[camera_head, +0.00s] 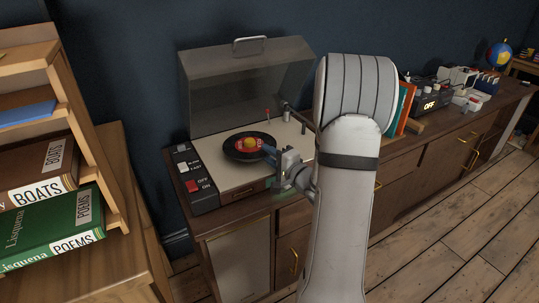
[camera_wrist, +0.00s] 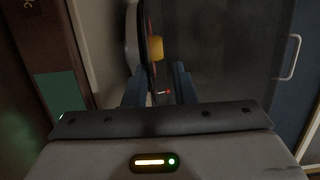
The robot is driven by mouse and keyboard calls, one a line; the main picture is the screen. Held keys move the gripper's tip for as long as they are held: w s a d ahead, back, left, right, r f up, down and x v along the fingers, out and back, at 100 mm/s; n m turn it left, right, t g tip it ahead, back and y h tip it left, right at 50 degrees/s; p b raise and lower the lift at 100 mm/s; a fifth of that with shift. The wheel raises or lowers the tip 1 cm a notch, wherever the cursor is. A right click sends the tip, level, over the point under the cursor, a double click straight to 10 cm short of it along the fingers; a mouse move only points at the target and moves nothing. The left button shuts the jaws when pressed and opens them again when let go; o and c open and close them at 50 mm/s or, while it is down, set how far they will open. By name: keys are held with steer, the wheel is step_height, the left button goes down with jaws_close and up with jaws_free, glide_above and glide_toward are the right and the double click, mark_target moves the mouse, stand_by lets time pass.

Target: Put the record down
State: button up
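The black record (camera_head: 233,152) with a red and yellow centre lies flat over the turntable's platter, in the middle of the record player's cream deck (camera_head: 236,178). In the wrist view the record (camera_wrist: 151,72) is edge-on, close to the pale platter (camera_wrist: 132,38); I cannot tell if it rests fully on it. My gripper (camera_head: 272,154) is at the record's front right edge. In the wrist view its blue fingers (camera_wrist: 160,82) stand apart on either side of the record's rim. The record is nearer the left finger, with a gap before the right finger.
The player's dark lid (camera_head: 246,88) stands open behind the deck. A tonearm (camera_head: 298,117) is at the right, partly hidden by my arm. A switch panel (camera_head: 191,175) is at the left. Shelved books (camera_head: 50,225) are at far left, other devices (camera_head: 430,103) along the cabinet.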

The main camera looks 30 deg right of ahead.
steer(key=shift+r, duration=0.1)
steer(key=shift+r, duration=0.35)
steer(key=p+v, duration=0.2)
steer(key=v, duration=1)
steer(key=w+a+n+g+h, duration=0.3)
steer(key=a+n+g+h, duration=0.1)
steer(key=n+g+h, duration=0.25)
steer(key=s+a+r+n+g+y, duration=0.2)
steer(key=s+a+n+g, duration=0.7)
steer(key=s+a, duration=0.7)
steer(key=shift+s+a+r, duration=0.25)
steer(key=shift+s+a, duration=0.05)
steer(key=shift+s, duration=0.3)
steer(key=shift+g+y, duration=0.25)
